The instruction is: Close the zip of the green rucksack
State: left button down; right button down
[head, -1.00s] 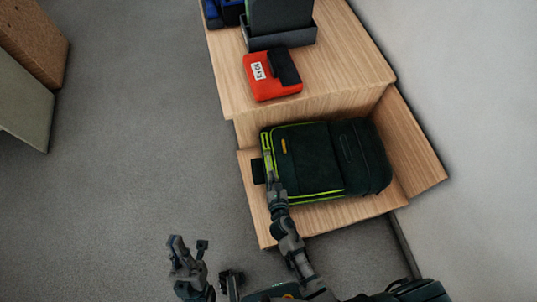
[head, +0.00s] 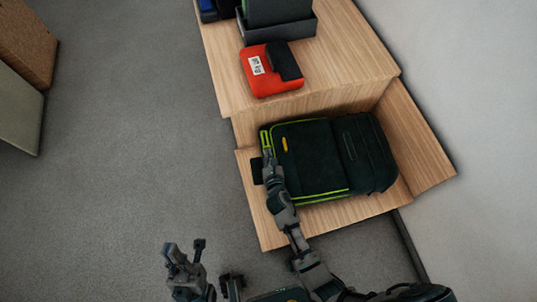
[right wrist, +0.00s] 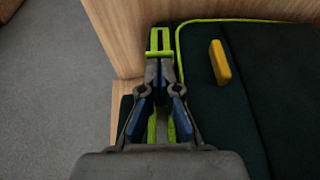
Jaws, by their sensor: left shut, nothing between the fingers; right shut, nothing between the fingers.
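The green rucksack (head: 312,158) lies flat on the low wooden shelf, dark green with lime trim and a small yellow tab (right wrist: 219,62). My right gripper (head: 268,155) is at its left edge, over the lime strip. In the right wrist view the fingers of my right gripper (right wrist: 160,68) are together, with a lime slotted piece (right wrist: 160,40) just beyond their tips. Whether they touch it I cannot tell. The fingers and arm hide part of the left edge, and how far the zip is closed cannot be made out. My left gripper (head: 182,255) is shut and empty, over the floor at lower left.
A red pouch (head: 261,78) with a white label and a dark grey tray (head: 283,29) stand on the upper wooden level (head: 345,65). A wooden side panel (head: 415,140) and wall bound the rucksack's right. The grey floor (head: 120,130) at left is clear.

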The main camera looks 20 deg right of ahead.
aim_at(266, 141)
jog(key=w, duration=0.5)
jog(key=w+d, duration=0.1)
jog(key=w, duration=0.1)
jog(key=shift+w+f, duration=0.1)
jog(key=shift+w, duration=0.15)
jog(key=shift+w+d, duration=0.1)
jog(key=shift+w, duration=0.15)
